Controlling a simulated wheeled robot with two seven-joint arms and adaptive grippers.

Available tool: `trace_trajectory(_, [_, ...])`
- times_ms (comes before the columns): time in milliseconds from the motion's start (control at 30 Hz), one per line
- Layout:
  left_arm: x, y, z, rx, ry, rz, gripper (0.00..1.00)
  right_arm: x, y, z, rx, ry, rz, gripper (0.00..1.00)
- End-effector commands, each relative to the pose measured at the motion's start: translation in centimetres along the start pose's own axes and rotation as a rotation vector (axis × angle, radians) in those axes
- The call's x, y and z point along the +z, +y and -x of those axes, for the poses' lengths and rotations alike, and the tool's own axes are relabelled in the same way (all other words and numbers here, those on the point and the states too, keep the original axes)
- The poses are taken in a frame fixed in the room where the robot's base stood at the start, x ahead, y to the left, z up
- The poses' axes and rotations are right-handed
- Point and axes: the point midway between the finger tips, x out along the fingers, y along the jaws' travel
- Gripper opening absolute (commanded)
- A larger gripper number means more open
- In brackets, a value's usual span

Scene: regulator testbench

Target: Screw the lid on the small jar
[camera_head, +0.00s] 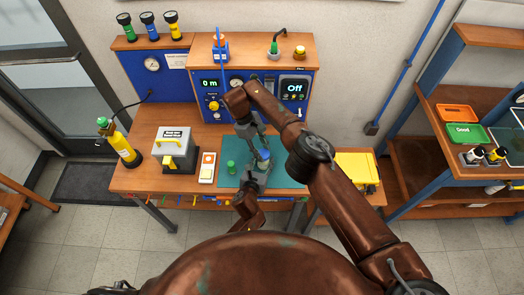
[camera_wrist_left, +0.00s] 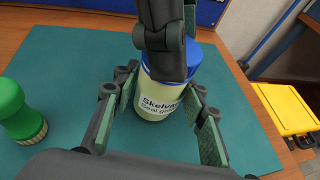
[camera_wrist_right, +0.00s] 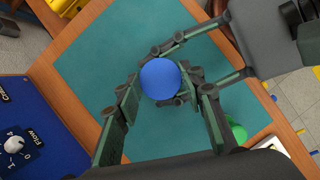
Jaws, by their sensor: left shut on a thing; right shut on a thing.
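The small jar (camera_wrist_left: 158,98) is pale yellow-green with a white "Skelva… Seal" label and stands upright on the teal mat (camera_wrist_left: 60,70). My left gripper (camera_wrist_left: 165,92) is shut around its body, one finger on each side. The blue lid (camera_wrist_right: 161,78) sits at the jar's top; it also shows in the left wrist view (camera_wrist_left: 194,55), partly behind my right gripper's fingers. My right gripper (camera_wrist_right: 163,84) comes from above and is shut on the lid. In the head view both grippers meet at the jar (camera_head: 263,165). How far the threads are engaged cannot be told.
A green capped container (camera_wrist_left: 18,110) stands on the mat beside the jar.

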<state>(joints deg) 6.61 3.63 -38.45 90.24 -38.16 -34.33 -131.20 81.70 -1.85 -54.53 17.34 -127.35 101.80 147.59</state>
Motion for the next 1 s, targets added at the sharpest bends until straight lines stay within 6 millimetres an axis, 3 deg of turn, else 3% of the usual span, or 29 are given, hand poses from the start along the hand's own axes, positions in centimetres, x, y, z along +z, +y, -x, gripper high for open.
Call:
trace_trajectory(367, [-0.28,0.16,-0.01,0.003,0.005,0.0,0.0,0.09,0.12,-0.03,-0.012,-0.001,-0.037,0.24])
trace_trajectory(400, [-0.28,0.16,-0.01,0.003,0.005,0.0,0.0,0.09,0.12,-0.04,-0.012,-0.001,-0.037,0.38])
trace_trajectory(633, [-0.28,0.16,-0.02,0.003,0.005,0.0,0.0,0.07,0.09,-0.05,-0.013,0.0,-0.036,0.53])
trace_trajectory(1000, [-0.29,0.14,-0.02,0.003,0.005,0.0,0.0,0.38,0.23,0.78,-0.01,0.002,-0.036,0.54])
